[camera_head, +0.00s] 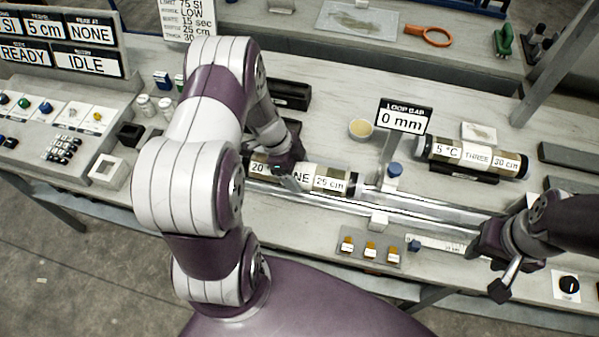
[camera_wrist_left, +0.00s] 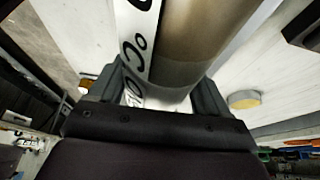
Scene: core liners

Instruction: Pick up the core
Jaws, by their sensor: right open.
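A core labelled "20", "ONE" and "25 cm" (camera_head: 333,181) lies at the left end of a clear rail on the bench. My left gripper (camera_head: 287,172) is over its left part and hides some of the label. In the left wrist view the core (camera_wrist_left: 190,45) lies between the two fingers of my left gripper (camera_wrist_left: 160,97), with a finger on each side. Whether the fingers press on it I cannot tell. A second core, labelled "5 °C", "THREE" and "30 cm" (camera_head: 475,155), lies on a dark cradle at the right. My right gripper (camera_head: 484,243) is open and empty by the rail's right end.
A sign reading "LOOP GAP 0 mm" (camera_head: 404,117) stands behind the rail. A small round dish (camera_head: 361,128) sits left of it. A grey plate with several orange-and-white pieces (camera_head: 370,250) lies in front. A control panel (camera_head: 60,125) stands at the left.

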